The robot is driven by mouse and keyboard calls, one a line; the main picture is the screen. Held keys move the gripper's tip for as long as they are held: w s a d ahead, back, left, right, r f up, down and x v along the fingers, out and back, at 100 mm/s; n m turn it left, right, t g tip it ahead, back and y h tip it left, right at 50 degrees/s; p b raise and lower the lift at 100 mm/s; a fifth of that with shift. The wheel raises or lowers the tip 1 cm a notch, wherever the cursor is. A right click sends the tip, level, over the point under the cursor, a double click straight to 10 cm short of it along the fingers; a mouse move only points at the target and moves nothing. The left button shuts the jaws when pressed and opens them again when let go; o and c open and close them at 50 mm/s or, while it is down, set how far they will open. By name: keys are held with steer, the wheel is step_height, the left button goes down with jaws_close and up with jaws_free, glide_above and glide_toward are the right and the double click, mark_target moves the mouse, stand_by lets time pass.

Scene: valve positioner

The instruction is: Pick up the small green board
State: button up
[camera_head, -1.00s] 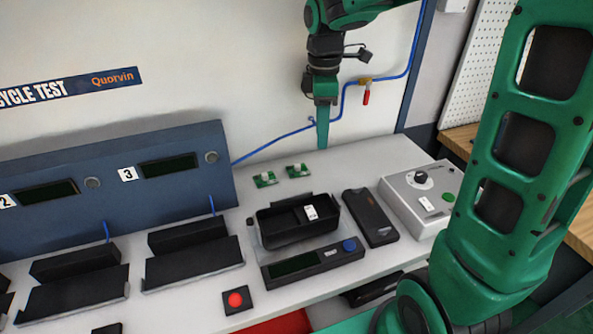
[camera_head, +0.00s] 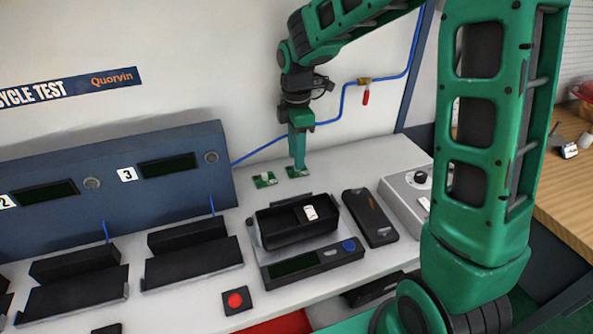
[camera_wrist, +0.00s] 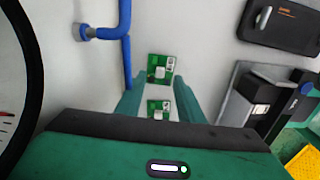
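Two small green boards lie on the white bench. The right-hand board (camera_head: 292,172) is directly under my gripper (camera_head: 299,164) and partly hidden by it. The left-hand board (camera_head: 264,180) is clear of the gripper. In the wrist view my gripper (camera_wrist: 160,82) is open and empty. One board (camera_wrist: 162,62) shows just beyond its fingertips, and the other board (camera_wrist: 158,111) shows between the fingers, nearer the palm. Each board carries a pale square part. I cannot tell whether the fingertips touch the bench.
A black tray (camera_head: 277,230) with a small white item stands in front of the boards. A black handheld device (camera_head: 370,218) and a grey box with a knob (camera_head: 405,195) are to its right. Dark blue panel (camera_head: 110,187) at left.

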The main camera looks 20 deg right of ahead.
steer(key=shift+f, duration=1.4)
steer(key=shift+c, duration=0.3)
jaws_close()
steer(key=shift+r, duration=0.1)
